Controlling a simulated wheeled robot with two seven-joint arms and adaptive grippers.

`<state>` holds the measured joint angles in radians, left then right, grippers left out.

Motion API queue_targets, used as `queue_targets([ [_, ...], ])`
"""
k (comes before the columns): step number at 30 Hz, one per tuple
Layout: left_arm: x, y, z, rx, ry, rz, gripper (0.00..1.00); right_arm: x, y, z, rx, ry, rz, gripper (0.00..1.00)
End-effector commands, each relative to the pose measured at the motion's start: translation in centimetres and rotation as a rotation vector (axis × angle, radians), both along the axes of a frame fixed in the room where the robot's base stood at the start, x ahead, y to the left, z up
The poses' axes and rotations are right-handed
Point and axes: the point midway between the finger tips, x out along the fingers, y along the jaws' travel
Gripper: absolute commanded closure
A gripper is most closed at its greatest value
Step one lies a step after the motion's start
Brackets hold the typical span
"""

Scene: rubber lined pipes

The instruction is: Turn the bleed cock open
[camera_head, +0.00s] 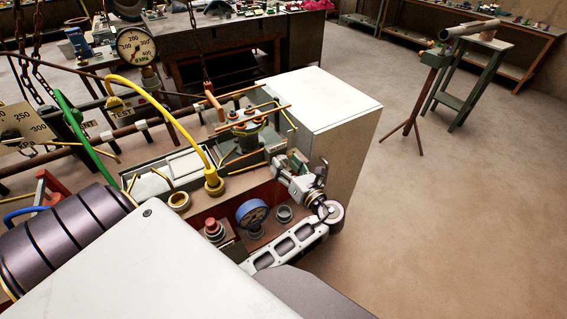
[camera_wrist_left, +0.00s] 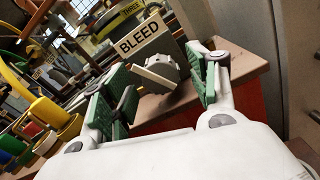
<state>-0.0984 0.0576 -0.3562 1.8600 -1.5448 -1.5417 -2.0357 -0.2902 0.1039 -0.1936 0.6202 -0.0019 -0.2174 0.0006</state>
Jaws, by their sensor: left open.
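The bleed cock (camera_wrist_left: 160,73) shows in the left wrist view as a grey, blocky handle, tilted, just below a cream sign (camera_wrist_left: 139,38) reading BLEED. My left gripper (camera_wrist_left: 164,88) is open, with green-padded fingers to the left and right of the handle. The handle appears between and slightly beyond the fingertips; I cannot tell whether either pad touches it. In the head view my left gripper (camera_head: 288,168) is at the right end of the pipe bench, and the cock cannot be made out there. My right gripper is not in view.
A white-topped cabinet (camera_head: 325,98) stands right behind the gripper. A blue gauge (camera_head: 252,214), a red button (camera_head: 213,229) and a yellow hose (camera_head: 180,125) are to its left. Several coloured fittings crowd the wrist view's left side.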

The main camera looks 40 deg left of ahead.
Motion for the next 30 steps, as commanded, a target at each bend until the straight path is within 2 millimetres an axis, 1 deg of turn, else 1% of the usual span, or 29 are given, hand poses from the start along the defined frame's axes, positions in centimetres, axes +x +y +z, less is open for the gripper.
queue_targets([
  [11,-0.06,-0.09,0.05,0.000,0.000,0.000,0.41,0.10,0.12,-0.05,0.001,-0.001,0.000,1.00],
  [14,-0.05,-0.09,0.05,0.000,0.000,0.000,0.52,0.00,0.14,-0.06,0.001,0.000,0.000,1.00],
  [21,-0.05,-0.08,0.05,0.000,0.000,0.000,0.83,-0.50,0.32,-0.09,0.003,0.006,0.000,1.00],
  [22,-0.05,-0.07,0.05,0.000,0.000,0.000,0.86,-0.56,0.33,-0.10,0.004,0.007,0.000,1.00],
  [30,-0.04,-0.07,0.09,-0.004,-0.012,0.000,0.86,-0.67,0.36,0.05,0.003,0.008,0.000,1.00],
])
